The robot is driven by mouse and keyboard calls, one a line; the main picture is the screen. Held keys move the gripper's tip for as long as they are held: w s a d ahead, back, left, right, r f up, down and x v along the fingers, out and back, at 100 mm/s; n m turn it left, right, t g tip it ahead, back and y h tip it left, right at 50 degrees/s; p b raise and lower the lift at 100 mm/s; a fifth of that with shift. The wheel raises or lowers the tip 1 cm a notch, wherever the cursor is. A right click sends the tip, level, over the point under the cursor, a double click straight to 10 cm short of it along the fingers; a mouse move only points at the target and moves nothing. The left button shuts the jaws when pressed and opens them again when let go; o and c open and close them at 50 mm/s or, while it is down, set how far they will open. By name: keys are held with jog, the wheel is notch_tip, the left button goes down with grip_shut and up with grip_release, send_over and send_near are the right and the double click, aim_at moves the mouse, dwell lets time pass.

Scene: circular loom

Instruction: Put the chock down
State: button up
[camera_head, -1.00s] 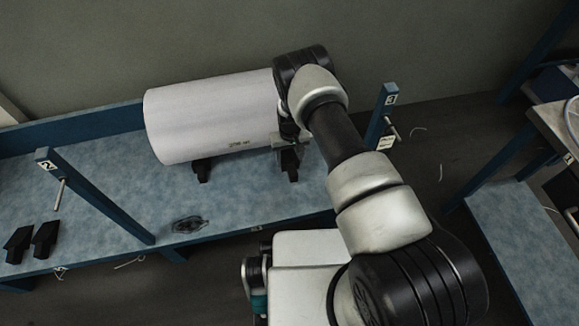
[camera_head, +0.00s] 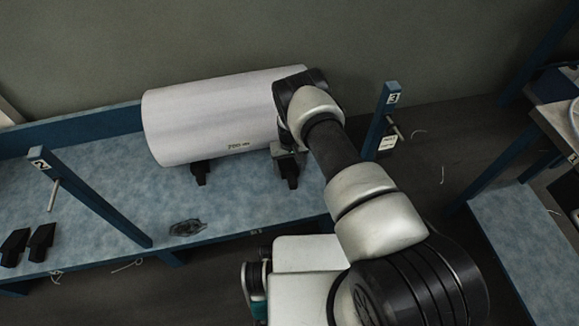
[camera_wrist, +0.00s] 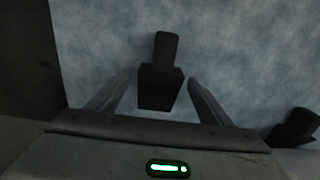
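The black chock (camera_head: 291,179) stands on the blue speckled shelf by the right end of the big white roll (camera_head: 210,118). In the wrist view the chock (camera_wrist: 160,82) lies between the two fingers of my gripper (camera_wrist: 161,82). The fingers are apart, with a narrow gap showing on each side of the chock, so my gripper is open around it. In the head view my gripper (camera_head: 288,153) is low over the chock and partly hidden by my wrist. Whether the chock touches the roll cannot be told.
Another black chock (camera_head: 200,172) is under the roll's left part. Two more chocks (camera_head: 40,242) are at the shelf's left. Blue posts numbered 2 (camera_head: 85,195) and 3 (camera_head: 382,120) flank the bay.

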notch_tip(320, 180, up, 12)
jog(key=p, duration=0.4)
notch_tip(320, 180, up, 20)
jog(key=t, duration=0.1)
send_over(290, 169)
jog(key=w+d, duration=0.1)
jog(key=w, duration=0.2)
jog(key=s+d+r+m+t+y, duration=0.1)
jog(key=s+d+r, duration=0.15)
jog(key=r, duration=0.75)
jog(key=s+d+r+t, duration=0.1)
jog(key=s+r, duration=0.3)
jog(key=r, duration=0.5)
jog(key=s+d+r+t, duration=0.1)
jog(key=s+d+r, duration=0.3)
jog(key=s+r, duration=0.8)
jog(key=s+d+r+m+t+h, duration=0.1)
jog(key=s+d+r, duration=0.1)
jog(key=s, duration=1.2)
jog(key=shift+d+t, duration=0.3)
jog(key=shift+d, duration=0.1)
